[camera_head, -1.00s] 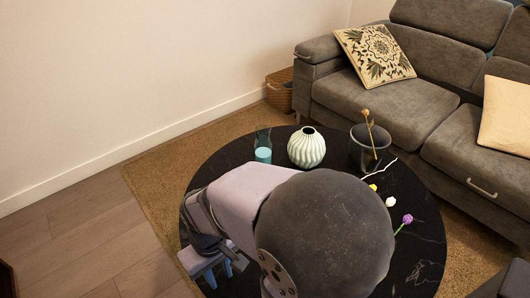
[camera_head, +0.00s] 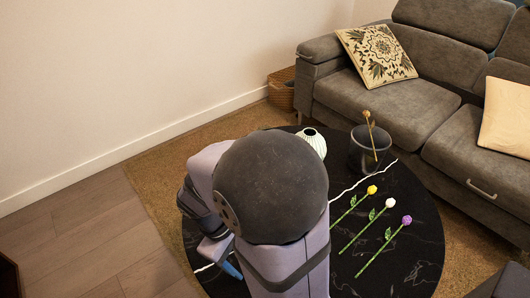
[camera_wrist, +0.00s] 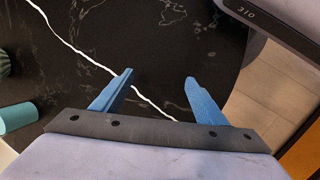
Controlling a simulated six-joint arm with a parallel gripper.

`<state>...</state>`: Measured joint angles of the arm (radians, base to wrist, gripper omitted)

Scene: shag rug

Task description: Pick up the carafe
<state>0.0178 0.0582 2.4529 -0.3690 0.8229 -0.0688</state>
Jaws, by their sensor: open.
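The carafe, a clear vessel with teal liquid in the earlier head view, is now hidden there behind my arm. In the wrist view a teal cylinder at the left edge, which looks like the carafe (camera_wrist: 18,117), is partly cut off by the frame. My gripper (camera_wrist: 159,77) is open, its two blue fingers apart with only black tabletop between them. The carafe is left of the fingers, not between them. In the head view a blue finger of my gripper (camera_head: 232,270) shows low at the table's left side.
The round black table (camera_head: 410,260) holds a pale ribbed vase (camera_head: 314,142), partly hidden by my arm, a dark pot (camera_head: 362,158) and three flowers, yellow (camera_head: 352,206), white (camera_head: 369,222) and purple (camera_head: 385,244). A grey sofa (camera_head: 400,108) stands behind at right.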

